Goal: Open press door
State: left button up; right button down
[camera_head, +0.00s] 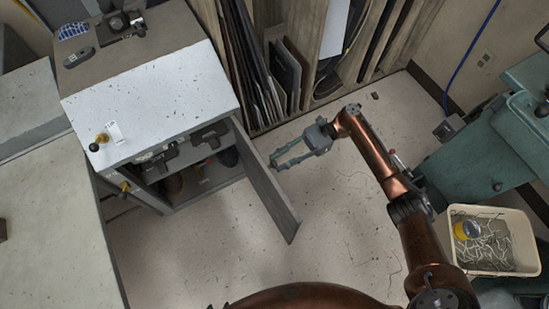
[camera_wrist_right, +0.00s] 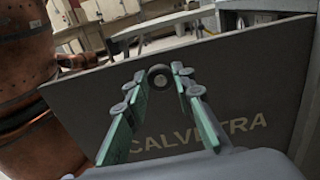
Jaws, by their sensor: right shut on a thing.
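The press (camera_head: 155,100) is a grey cabinet with a speckled pale top at the left of the head view. Its door (camera_head: 268,190) stands swung outward, and the dark inside of the cabinet shows. In the right wrist view the door (camera_wrist_right: 85,95) is a grey panel with the lettering "CALVETRA". A round knob (camera_wrist_right: 159,77) is on it, between the fingertips. My right gripper (camera_head: 277,161) is at the door's outer face, and its green-padded fingers (camera_wrist_right: 158,85) are shut on the knob. The knob is hidden in the head view. My left gripper is not in view.
Dark tool-like shapes (camera_head: 209,134) are inside the cabinet. A rack of upright boards (camera_head: 250,70) stands behind. A cream bin (camera_head: 500,264) with tangled pale pieces and a yellow item stands at right, beside a green machine (camera_head: 470,150). The floor (camera_head: 190,260) before the door is clear.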

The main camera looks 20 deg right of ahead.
dwell(0.4)
jog(key=c, duration=1.6)
grip_release()
jog(key=shift+v, duration=6.1)
jog(key=shift+a, duration=0.1)
